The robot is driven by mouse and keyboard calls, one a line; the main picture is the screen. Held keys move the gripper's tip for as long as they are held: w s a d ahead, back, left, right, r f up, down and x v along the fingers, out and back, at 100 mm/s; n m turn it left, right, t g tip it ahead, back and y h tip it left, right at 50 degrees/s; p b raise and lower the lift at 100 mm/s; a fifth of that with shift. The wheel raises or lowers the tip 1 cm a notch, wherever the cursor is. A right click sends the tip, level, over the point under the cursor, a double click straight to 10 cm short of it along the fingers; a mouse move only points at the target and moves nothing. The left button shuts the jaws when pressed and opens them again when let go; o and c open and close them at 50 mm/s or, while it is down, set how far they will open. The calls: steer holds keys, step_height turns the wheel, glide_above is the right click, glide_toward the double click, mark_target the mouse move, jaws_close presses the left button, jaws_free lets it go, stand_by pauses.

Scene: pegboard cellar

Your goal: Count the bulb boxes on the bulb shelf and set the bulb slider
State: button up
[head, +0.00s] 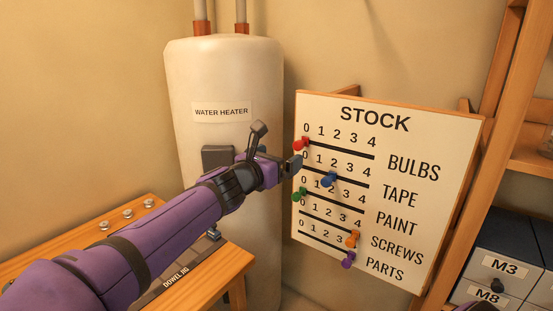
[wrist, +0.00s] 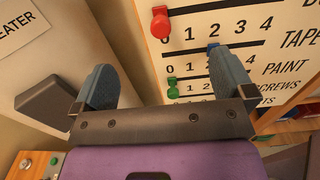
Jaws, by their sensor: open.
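The STOCK board (head: 400,118) stands tilted at the right of the head view, with several slider rows numbered 0 to 4. The red BULBS knob (head: 300,146) is at the left end of the top row, by 0; it also shows in the wrist view (wrist: 160,22). My gripper (head: 293,164) is open and empty, in front of the board's left edge, a little below the red knob. In the wrist view its two fingers (wrist: 165,78) are spread wide, with the red knob beyond them, apart from both. No bulb boxes or labelled bulb shelf show in these frames.
Blue (head: 329,180), green (head: 299,194), orange (head: 352,240) and purple (head: 348,260) knobs sit close below. A water heater (head: 222,75) stands behind my arm. A wooden bench (head: 80,235) is at left; a wooden rack (head: 530,162) and labelled drawers (head: 510,267) are at right.

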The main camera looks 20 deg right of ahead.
mark_target(298, 147)
steer(key=shift+x, duration=4.55)
steer(key=c, duration=1.5)
steer(key=shift+s+d, duration=0.1)
steer(key=shift+s, duration=0.1)
steer(key=shift+s+d, duration=0.8)
steer(key=shift+s, duration=0.25)
steer(key=shift+s+d, duration=0.8)
steer(key=shift+s, duration=0.3)
steer(key=shift+s+d, duration=0.75)
steer(key=shift+s, duration=0.3)
steer(key=o, duration=1.5)
steer(key=shift+s+a, duration=0.2)
steer(key=shift+a, duration=0.15)
